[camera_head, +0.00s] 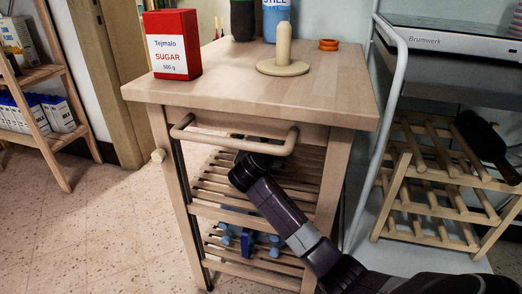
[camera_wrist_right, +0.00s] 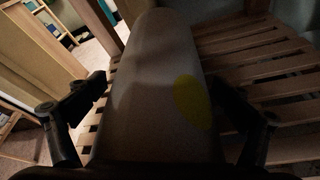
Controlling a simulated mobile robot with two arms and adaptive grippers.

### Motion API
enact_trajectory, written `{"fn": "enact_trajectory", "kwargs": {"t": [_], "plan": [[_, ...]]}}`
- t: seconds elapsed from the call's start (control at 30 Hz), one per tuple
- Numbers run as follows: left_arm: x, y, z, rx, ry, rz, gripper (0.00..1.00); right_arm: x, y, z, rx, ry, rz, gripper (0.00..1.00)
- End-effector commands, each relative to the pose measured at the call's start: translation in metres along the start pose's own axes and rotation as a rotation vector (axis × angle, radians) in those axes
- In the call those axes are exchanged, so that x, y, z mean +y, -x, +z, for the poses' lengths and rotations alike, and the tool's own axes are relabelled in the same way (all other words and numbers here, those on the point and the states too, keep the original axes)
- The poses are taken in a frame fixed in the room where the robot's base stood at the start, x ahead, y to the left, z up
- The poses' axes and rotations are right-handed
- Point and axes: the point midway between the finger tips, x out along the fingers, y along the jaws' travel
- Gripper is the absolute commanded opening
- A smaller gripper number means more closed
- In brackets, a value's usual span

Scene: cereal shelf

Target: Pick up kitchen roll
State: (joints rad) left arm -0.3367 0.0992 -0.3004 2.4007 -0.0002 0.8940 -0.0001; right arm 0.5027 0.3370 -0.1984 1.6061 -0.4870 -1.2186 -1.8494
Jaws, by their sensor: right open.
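The kitchen roll (camera_wrist_right: 150,60) shows in the right wrist view as a pale, dim cylinder with a yellow patch, lying on wooden slats and pointing away from me. My right gripper (camera_wrist_right: 160,100) is open, with one finger on each side of the roll. I cannot tell whether either finger touches it. In the head view my right arm reaches into the trolley's upper slatted shelf (camera_head: 212,186), below the top; its fingers and the roll are hidden there. A pale wooden roll holder (camera_head: 283,50) with an empty upright peg stands on the trolley top. My left gripper is not in view.
The wooden trolley (camera_head: 250,95) has a front handle rail (camera_head: 235,146) close above my right wrist. A wooden rack (camera_head: 440,180) is at right; floor at left is clear.

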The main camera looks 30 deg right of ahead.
Motion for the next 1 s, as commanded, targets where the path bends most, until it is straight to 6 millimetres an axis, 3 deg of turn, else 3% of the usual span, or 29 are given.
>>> {"fn": "enact_trajectory", "kwargs": {"t": [0.07,0.5,1.0], "plan": [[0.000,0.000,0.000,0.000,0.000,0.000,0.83,0.000,0.000,0.000,0.000,0.000,0.000,0.93],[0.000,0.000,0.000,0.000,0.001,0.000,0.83,0.000,0.000,0.000,0.000,0.001,-0.001,0.45],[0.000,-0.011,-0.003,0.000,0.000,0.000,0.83,0.006,0.006,0.014,-0.004,0.000,0.001,0.44]]}}
